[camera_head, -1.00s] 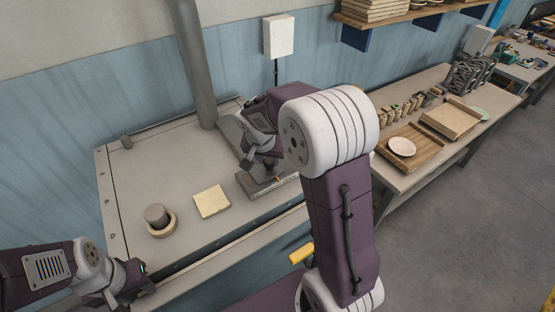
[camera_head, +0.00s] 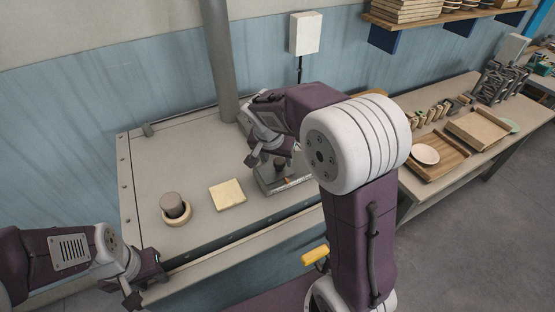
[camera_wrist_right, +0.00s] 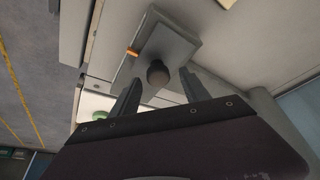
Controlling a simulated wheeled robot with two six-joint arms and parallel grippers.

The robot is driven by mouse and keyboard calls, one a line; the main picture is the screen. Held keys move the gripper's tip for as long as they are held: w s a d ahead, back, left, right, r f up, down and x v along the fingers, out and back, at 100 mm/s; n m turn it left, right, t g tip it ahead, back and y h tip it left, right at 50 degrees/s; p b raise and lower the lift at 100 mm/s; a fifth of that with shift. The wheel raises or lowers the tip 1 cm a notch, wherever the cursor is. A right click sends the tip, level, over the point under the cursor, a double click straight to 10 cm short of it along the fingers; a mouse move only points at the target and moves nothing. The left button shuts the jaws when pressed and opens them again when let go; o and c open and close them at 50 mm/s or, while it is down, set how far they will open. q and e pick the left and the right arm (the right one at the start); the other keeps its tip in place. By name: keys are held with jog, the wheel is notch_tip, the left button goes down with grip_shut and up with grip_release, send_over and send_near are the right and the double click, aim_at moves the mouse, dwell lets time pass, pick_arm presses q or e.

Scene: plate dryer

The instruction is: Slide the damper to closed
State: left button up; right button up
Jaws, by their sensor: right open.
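The damper is a grey plate (camera_head: 284,184) with a dark round knob (camera_head: 280,164) and a small orange mark, at the right end of the bench top. In the right wrist view the knob (camera_wrist_right: 158,74) stands on the plate (camera_wrist_right: 170,42), with the orange mark (camera_wrist_right: 132,52) at the plate's edge. My right gripper (camera_wrist_right: 160,86) is open, its two fingers on either side of the knob with gaps visible; it is not closed on it. My left gripper (camera_head: 150,279) looks open and empty at the bench's front left, away from the damper.
A grey bench top (camera_head: 165,165) carries a pale yellow square pad (camera_head: 227,194) and a dark cylinder in a wooden ring (camera_head: 176,209). A vertical duct (camera_head: 220,70) rises at the back. A yellow handle (camera_head: 315,256) sits below the front edge.

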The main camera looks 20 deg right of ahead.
aim_at(273, 179)
pick_arm(q)
jog(key=shift+a+f+b, duration=0.1)
jog(key=shift+f+b, duration=0.2)
jog(key=shift+f, duration=0.1)
pick_arm(e)
jog(key=v, duration=0.7)
jog(key=shift+a+r, duration=0.25)
jog(key=shift+r, duration=0.1)
jog(key=shift+s+f, duration=0.1)
jog(key=shift+s, duration=0.05)
